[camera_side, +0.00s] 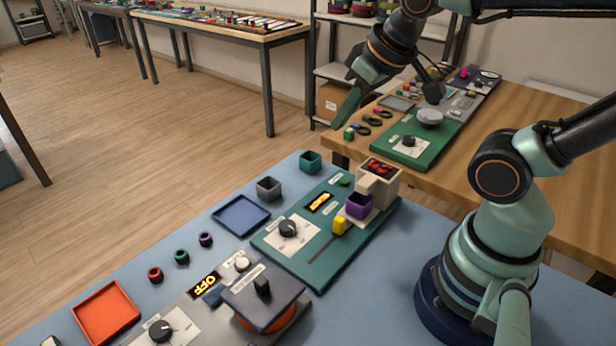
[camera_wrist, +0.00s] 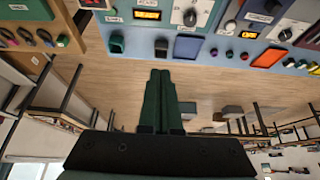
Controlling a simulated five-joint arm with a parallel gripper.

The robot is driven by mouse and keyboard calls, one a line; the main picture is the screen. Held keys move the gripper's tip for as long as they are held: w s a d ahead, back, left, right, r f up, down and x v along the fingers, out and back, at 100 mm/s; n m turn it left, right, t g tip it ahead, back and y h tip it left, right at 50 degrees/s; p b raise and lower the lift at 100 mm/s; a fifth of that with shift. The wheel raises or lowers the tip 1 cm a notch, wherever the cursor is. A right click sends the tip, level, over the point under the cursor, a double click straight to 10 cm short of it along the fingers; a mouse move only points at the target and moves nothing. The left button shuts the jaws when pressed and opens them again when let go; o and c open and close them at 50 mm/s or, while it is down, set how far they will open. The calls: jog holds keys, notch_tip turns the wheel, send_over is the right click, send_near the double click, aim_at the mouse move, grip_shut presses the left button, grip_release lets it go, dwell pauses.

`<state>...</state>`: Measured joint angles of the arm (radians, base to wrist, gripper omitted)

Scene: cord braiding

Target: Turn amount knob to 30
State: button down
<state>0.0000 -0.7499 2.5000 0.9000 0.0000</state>
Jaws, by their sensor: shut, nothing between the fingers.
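A black knob on a white dial plate (camera_side: 288,229) sits on the green board (camera_side: 330,262) in the middle of the side view. It also shows near the top of the wrist view (camera_wrist: 190,17). Other black dial knobs stand on the grey board (camera_side: 160,330) and on the far green board (camera_side: 408,141). The dial labels are too small to read, so I cannot tell which is the amount knob or its setting. My gripper (camera_side: 338,121) is raised in the air, well away from the dials. Its fingers (camera_wrist: 160,73) are together and empty.
The middle green board also carries a dispenser (camera_side: 378,180) with a purple cup (camera_side: 359,206) and a yellow slider handle (camera_side: 341,224). A blue tray (camera_side: 241,215), an orange tray (camera_side: 105,312) and small cups lie left of the boards. The air around my gripper is clear.

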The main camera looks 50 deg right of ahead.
jog(key=c, duration=0.9)
grip_release()
jog(key=o, duration=0.5)
jog(key=shift+w+a+f, duration=0.15)
jog(key=shift+w, duration=0.1)
jog(key=shift+c, duration=0.2)
jog(key=w+a+f+n+g, duration=0.1)
jog(key=w+a+f+n, duration=0.1)
jog(key=w+a+f+n+g, duration=0.2)
jog(key=f, duration=0.1)
jog(key=shift+w, duration=0.2)
jog(key=n+g, duration=0.3)
send_near(287, 225)
notch_tip(287, 225, down, 9)
jog(key=shift+s+r, duration=0.15)
grip_shut()
